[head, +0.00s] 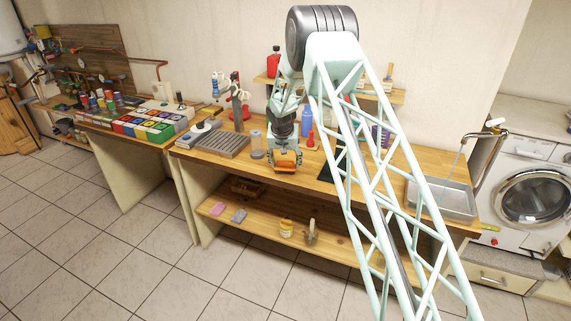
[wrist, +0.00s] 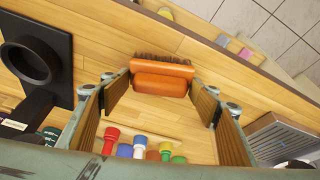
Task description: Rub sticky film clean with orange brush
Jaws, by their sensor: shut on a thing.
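The orange brush (wrist: 160,78) with dark bristles lies crosswise between my fingertips in the wrist view, bristles toward the top of the picture. My gripper (wrist: 160,92) is shut on its orange body, one finger pad at each end. In the head view, the brush (head: 286,161) shows under my gripper (head: 285,150), over the front part of the wooden workbench (head: 315,182). I cannot tell whether the bristles touch the bench top. I cannot make out the sticky film in either view.
A ribbed grey metal plate (head: 226,144) and a clear cylinder (head: 256,145) stand left of the brush. A black stand (wrist: 30,62) is on its other side. Several coloured bottles stand behind. A metal sink tray (head: 450,199) is at the right end. The lower shelf (head: 265,222) holds small items.

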